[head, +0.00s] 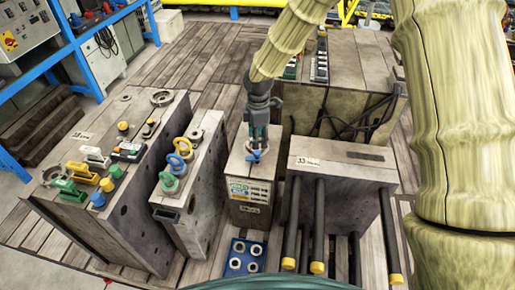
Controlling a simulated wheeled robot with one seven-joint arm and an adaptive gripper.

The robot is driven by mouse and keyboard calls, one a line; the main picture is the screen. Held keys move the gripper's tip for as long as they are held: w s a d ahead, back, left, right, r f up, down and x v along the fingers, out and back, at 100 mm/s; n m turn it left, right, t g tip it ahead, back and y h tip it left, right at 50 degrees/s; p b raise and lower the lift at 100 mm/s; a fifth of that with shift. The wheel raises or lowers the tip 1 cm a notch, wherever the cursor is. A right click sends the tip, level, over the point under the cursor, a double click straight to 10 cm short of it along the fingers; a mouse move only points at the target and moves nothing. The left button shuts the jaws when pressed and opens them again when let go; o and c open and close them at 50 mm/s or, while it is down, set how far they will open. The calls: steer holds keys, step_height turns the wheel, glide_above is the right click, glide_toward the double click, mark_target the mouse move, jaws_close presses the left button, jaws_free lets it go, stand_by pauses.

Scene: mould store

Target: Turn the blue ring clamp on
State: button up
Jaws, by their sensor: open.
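A blue ring clamp (176,163) stands on the second grey mould block, between a green ring clamp (168,184) in front and a yellow ring clamp (183,145) behind. My gripper (257,145) is to the right of it, pointing down over the narrow middle block (240,168). It is open. A small blue winged handle (255,156) on that block is right below the fingertips. I cannot tell whether the fingers touch this handle. The blue ring clamp is clear of my gripper.
The large left block (140,110) carries several coloured knobs and switches. A block marked 33 (345,160) with dark yellow-tipped rods (318,230) stands at right. A blue tray (258,246) lies in front. A block with cables (365,65) stands behind.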

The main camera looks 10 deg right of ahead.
mark_target(257, 152)
steer(key=f, duration=0.2)
steer(key=w+f, duration=0.1)
steer(key=f, duration=0.3)
steer(key=shift+w+f, duration=0.1)
steer(key=shift+w, duration=0.3)
steer(key=shift+f, duration=0.35)
steer(key=shift+s+f, duration=0.25)
steer(key=shift+s, duration=0.05)
steer(key=shift+w+f, duration=0.15)
steer(key=shift+f, duration=0.3)
steer(key=shift+r, duration=0.15)
jaws_close()
